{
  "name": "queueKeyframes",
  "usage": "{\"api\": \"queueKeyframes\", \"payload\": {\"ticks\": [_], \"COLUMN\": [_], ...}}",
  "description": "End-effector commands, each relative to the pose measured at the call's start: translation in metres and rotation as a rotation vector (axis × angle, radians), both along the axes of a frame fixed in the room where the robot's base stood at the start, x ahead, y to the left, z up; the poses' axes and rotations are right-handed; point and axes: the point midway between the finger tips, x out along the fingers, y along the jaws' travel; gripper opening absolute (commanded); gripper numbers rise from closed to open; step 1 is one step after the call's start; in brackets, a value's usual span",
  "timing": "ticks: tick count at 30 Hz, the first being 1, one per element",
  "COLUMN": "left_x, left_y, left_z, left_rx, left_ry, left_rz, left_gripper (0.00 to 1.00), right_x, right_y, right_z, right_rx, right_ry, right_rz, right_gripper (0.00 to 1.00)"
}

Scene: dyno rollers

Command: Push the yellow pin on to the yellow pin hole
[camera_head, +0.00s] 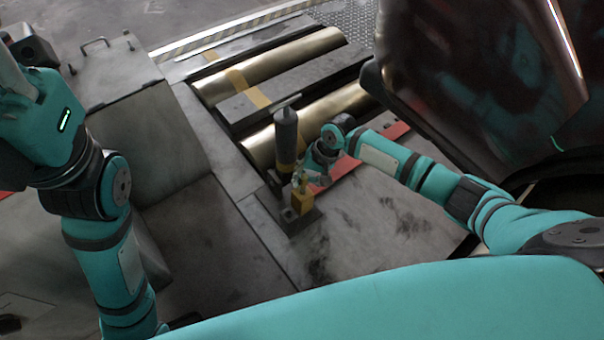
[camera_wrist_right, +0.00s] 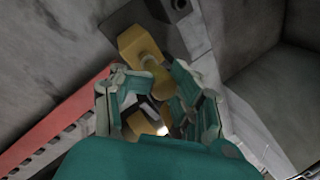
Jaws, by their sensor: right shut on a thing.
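The yellow pin (camera_head: 302,202) shows in the head view as a small yellow block at the dark base plate (camera_head: 290,222). My right gripper (camera_head: 300,180) is at it, just above the block. In the right wrist view, the yellow pin (camera_wrist_right: 138,45) lies between the fingers of my right gripper (camera_wrist_right: 160,88), with its blocky end beyond the fingertips over a dark plate. The gripper is shut on it. I cannot make out the hole or whether the pin is in it. My left arm (camera_head: 100,240) stands at the left; its fingers do not show.
A dark upright post (camera_head: 286,135) stands close behind the right gripper. Brass rollers (camera_head: 272,55) lie beyond it. A red strip (camera_head: 345,170) runs under my right forearm. A dark glossy vehicle body (camera_head: 480,70) fills the upper right. The grey deck (camera_head: 370,235) in front is clear.

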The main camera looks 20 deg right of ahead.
Motion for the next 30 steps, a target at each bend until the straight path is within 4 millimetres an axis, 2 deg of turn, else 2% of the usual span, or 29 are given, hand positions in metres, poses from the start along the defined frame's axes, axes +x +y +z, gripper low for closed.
{"api": "queueKeyframes", "payload": {"ticks": [17,18,27,30], "left_x": [0.0011,0.001,0.0009,0.0009], "left_y": [0.0001,0.0,0.0001,0.0001], "left_z": [-0.0007,-0.0009,-0.0009,-0.0008], "left_rx": [-0.001,0.0,0.0,0.0], "left_ry": [0.005,0.005,0.004,0.004], "left_rz": [0.0,0.0,0.0,0.0], "left_gripper": [0.0,0.0,0.0,0.0], "right_x": [0.0004,0.0006,0.0004,0.0004], "right_y": [-0.0003,-0.0003,-0.0002,-0.0002], "right_z": [-0.008,-0.0076,-0.0076,-0.0076], "right_rx": [0.0,0.0,0.0,0.0], "right_ry": [-0.001,-0.002,-0.001,-0.001], "right_rz": [0.0,-0.001,0.0,0.0], "right_gripper": [0.0,0.26,0.63,0.63]}}
